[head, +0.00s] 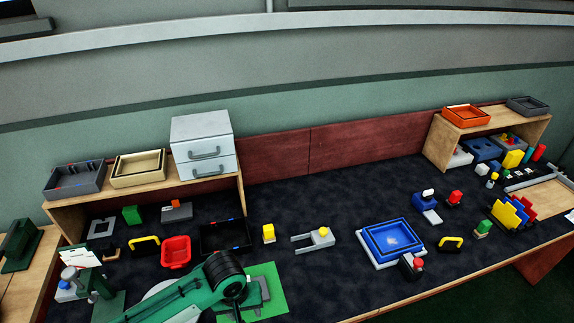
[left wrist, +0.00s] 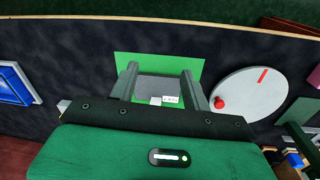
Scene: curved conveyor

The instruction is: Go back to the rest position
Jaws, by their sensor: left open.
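My left arm comes in at the bottom of the head view. Its left gripper (head: 258,293) is low over a green mat (head: 275,272) near the front of the dark worktop. In the left wrist view its two fingers (left wrist: 160,75) are apart, with the green mat (left wrist: 190,65) beyond them. A grey flat piece with small white labels (left wrist: 160,88) shows between the fingers; I cannot tell whether it lies on the mat. I see no object gripped. My right gripper is not in view.
A round pale disc with a red knob (left wrist: 250,95) lies beside the mat. A red tray (head: 176,252), a grey forked piece (head: 318,240) and a blue tray (head: 392,240) stand around. Wooden shelves (head: 150,188) hold bins and drawers. The centre back of the worktop is clear.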

